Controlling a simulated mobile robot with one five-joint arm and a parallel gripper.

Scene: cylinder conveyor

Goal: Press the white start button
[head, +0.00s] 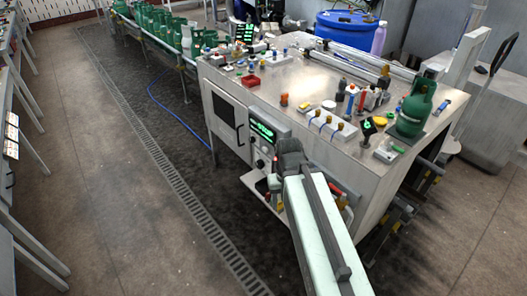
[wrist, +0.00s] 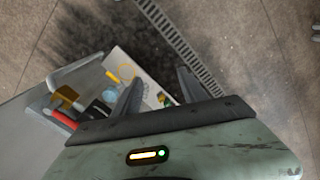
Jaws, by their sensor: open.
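The control panel (head: 254,148) is on the front of the steel cabinet, with a lit green display (head: 263,132) at its top. A small pale round control (head: 260,164) shows low on the panel. I cannot tell whether it is the white start button. My gripper (head: 289,152) is just right of the panel in the head view and covers part of it. In the wrist view, my gripper (wrist: 160,88) has its two dark fingers spread apart with nothing between them. The panel's face is not clear in the wrist view.
A shelf (wrist: 140,72) with small items sits below the panel. The bench top (head: 290,75) carries several bottles, small devices and a green gas cylinder (head: 415,108). More green cylinders line the conveyor (head: 150,38) behind.

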